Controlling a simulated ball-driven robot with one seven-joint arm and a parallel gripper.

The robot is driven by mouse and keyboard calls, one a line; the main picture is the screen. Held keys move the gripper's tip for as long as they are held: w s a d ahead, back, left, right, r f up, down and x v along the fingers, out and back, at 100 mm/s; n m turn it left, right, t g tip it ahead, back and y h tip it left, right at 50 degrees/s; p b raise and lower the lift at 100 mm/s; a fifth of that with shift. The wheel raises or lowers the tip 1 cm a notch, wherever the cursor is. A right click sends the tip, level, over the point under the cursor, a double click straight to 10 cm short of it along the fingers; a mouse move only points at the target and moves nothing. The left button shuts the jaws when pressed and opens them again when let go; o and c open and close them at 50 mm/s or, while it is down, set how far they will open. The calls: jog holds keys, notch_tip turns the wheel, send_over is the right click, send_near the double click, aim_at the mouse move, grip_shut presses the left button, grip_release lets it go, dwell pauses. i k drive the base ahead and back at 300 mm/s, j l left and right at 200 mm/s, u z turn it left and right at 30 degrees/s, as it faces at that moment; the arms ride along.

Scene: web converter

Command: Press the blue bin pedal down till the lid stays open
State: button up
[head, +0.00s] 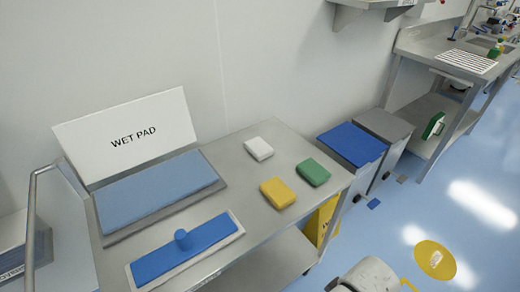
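The blue bin's lid (352,144) lies flat and closed on a grey metal body, just beyond the right end of the steel trolley. Its blue pedal (374,203) sticks out low at the front, near the floor. I cannot tell whether the pedal is pressed at all. A rounded white and grey part that looks like my arm shows at the bottom edge, nearer than the pedal and apart from it in the picture. My gripper's fingers are not in view.
A grey-lidded bin (386,125) stands right beside the blue one, with a grey pedal (402,179). The steel trolley (262,206) carries pads and a blue mop head (186,247). A yellow sign (319,221) leans by the trolley.

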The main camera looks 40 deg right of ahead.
aim_at(375, 203)
jog(key=z, duration=1.5)
jog(key=i+j+z, duration=0.1)
jog(key=i, duration=0.45)
jog(key=i+j+z, duration=0.1)
jog(key=i, duration=0.45)
jog(key=i+j+z, duration=0.1)
jog(key=i, duration=0.45)
jog(key=j, duration=0.1)
